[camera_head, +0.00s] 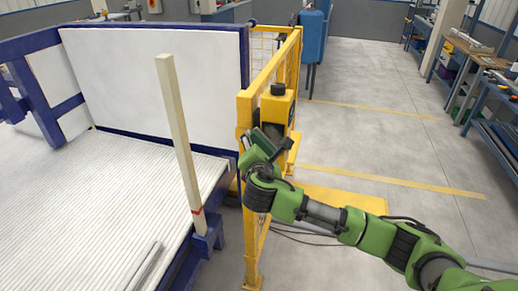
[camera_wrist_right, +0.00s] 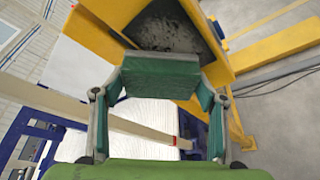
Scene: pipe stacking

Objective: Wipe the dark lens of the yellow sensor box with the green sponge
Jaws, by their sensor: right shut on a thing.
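The yellow sensor box (camera_head: 275,104) with a black cap stands on the yellow fence post in the head view. In the right wrist view its dark lens (camera_wrist_right: 168,27) faces me, with grey specks over it. My right gripper (camera_head: 262,148) is at the box's near side. In the right wrist view it is shut on the green sponge (camera_wrist_right: 160,76), which sits between its two fingertips. The sponge overlaps the lower edge of the lens in that view; I cannot tell whether it touches. My left gripper is not in view.
A yellow mesh fence (camera_head: 262,70) runs beside the box. A pale upright post (camera_head: 178,130) stands left of my right gripper, at the corner of a ribbed white bed (camera_head: 75,190) with a blue frame. Open grey floor (camera_head: 375,145) lies to the right.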

